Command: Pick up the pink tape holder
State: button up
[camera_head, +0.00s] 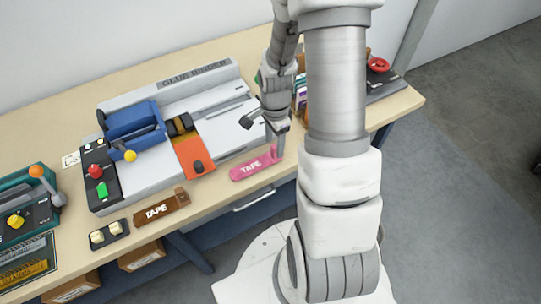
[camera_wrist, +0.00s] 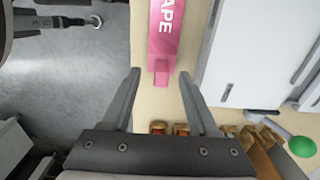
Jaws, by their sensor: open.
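The pink tape holder (camera_head: 256,164), marked TAPE, lies on the wooden table near its front edge. In the wrist view the pink tape holder (camera_wrist: 165,38) runs down from the top, and its narrow end lies between and beyond my fingertips. My gripper (camera_head: 276,134) is above the right end of the holder. My gripper (camera_wrist: 160,82) is open, one finger on each side of the holder's line, with nothing held. Whether a finger touches it I cannot tell.
The glue binder (camera_head: 215,107) stands behind the holder. A brown tape holder (camera_head: 161,207) and a small dark block (camera_head: 109,234) lie to the left along the front edge. A dark device with a red knob (camera_head: 378,65) sits at the right end. The table (camera_head: 222,198) drops off in front.

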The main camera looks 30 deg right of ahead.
aim_at(274, 147)
jog(key=shift+w+f, duration=0.15)
jog(key=shift+f, duration=1.7)
grip_shut()
